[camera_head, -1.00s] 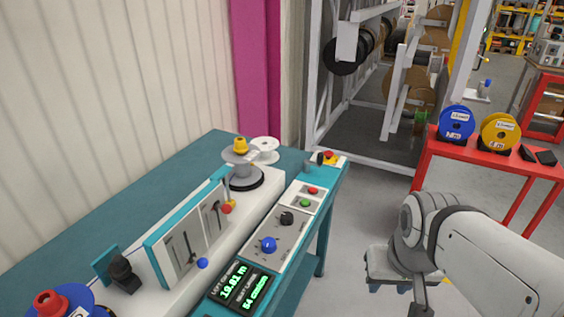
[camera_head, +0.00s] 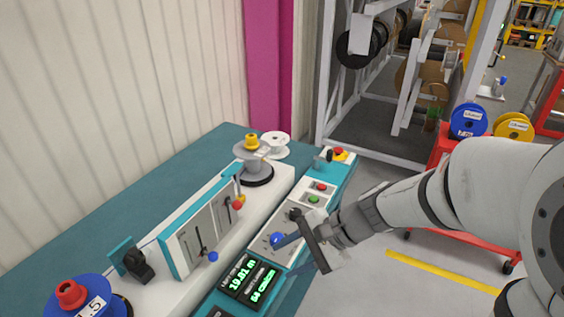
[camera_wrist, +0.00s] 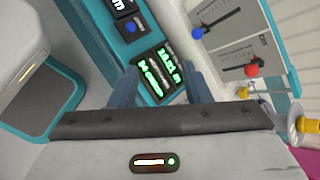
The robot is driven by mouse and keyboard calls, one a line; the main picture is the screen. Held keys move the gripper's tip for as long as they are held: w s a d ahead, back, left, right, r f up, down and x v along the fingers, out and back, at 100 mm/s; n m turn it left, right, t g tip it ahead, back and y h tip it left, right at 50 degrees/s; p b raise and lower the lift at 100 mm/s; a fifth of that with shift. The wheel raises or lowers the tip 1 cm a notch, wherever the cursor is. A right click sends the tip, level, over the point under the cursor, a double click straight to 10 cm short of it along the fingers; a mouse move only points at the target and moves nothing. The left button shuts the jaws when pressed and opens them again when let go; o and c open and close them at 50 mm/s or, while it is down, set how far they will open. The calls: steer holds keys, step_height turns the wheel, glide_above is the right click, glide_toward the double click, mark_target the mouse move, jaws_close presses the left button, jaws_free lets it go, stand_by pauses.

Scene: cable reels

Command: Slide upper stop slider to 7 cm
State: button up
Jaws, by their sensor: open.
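A white and teal slider box (camera_head: 203,229) stands on the bench with two upright slots on its face. One slider has a blue ball knob (camera_head: 213,257) and the other a red ball knob (camera_head: 237,205). In the wrist view the blue knob (camera_wrist: 197,33) and red knob (camera_wrist: 252,70) sit beside printed scales too small to read. I cannot tell which is the upper stop. My gripper (camera_head: 276,262) is open and empty over the control panel, to the right of both knobs. Its two fingers (camera_wrist: 165,84) show in the wrist view on either side of the display.
A display (camera_head: 248,282) with green digits, a blue dial (camera_head: 277,239) and red and green buttons (camera_head: 317,192) lie on the panel. A grey reel post (camera_head: 255,160) stands behind the slider box. A blue reel (camera_head: 80,300) is at lower left.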

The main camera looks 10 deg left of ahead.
steer(key=w+a+m+t+y+p, duration=0.1)
steer(key=w+a+m+y, duration=0.2)
steer(key=w+a+m, duration=0.2)
steer(key=m+t+y+p, duration=0.2)
steer(key=m+t, duration=0.3)
steer(key=m, duration=0.4)
glide_toward(238, 206)
steer(key=w+a+f, duration=0.1)
steer(key=a, duration=0.1)
steer(key=shift+w+b+x, duration=0.1)
steer(key=shift+b+x, duration=0.3)
steer(key=shift+x, duration=1.7)
steer(key=shift+w+b+x, duration=0.15)
steer(key=shift+b+x, duration=0.25)
steer(key=shift+x, duration=1.75)
steer(key=shift+d, duration=0.1)
steer(key=shift+c, duration=0.5)
steer(key=c, duration=0.6)
steer(key=shift+f, duration=0.1)
